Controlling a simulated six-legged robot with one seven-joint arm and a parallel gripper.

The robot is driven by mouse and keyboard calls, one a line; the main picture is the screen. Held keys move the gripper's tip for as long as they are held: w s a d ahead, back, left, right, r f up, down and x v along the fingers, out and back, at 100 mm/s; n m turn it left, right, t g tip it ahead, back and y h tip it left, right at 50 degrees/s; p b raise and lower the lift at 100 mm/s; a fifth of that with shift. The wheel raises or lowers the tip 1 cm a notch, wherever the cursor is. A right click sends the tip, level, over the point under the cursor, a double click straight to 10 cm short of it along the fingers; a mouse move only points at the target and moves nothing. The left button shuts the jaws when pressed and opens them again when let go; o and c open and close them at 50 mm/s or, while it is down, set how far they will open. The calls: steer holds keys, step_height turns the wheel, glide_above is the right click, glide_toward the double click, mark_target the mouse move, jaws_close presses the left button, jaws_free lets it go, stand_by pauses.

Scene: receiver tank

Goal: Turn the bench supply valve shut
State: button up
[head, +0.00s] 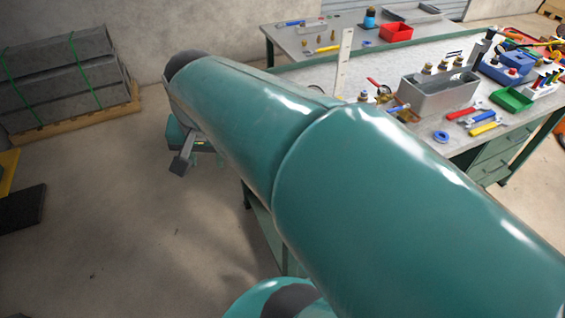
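A small brass valve (384,96) with a red handle stands on the bench (300,72), just behind my teal arm. It is small in the head view, its lower part is partly hidden by the arm, and I cannot tell how its handle is set. My gripper (182,160) seems to be the dark end piece below the far end of the arm, over the floor left of the bench. It is well apart from the valve. Its fingers are too hidden to tell whether they are open or shut.
A grey metal box (440,95) with brass fittings stands right of the valve. Wrenches (478,120), a green tray (512,98), a blue box (505,68) and a red bin (396,32) crowd the bench. Strapped grey blocks (65,85) sit on a pallet at left. Floor between is clear.

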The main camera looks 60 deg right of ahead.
steer(key=s+d+f+m+g+y, duration=0.1)
steer(key=s+d+f+m+g, duration=0.15)
steer(key=d+m, duration=0.6)
steer(key=s+d+f+m+g, duration=0.1)
steer(key=s+d+m, duration=0.3)
steer(key=d, duration=0.7)
steer(key=shift+m+t, duration=0.25)
steer(key=shift+m, duration=0.4)
steer(key=f, duration=0.8)
steer(key=w+f, duration=0.1)
steer(key=f, duration=0.4)
steer(key=shift+a, duration=0.25)
steer(key=shift+w, duration=0.1)
jaws_close()
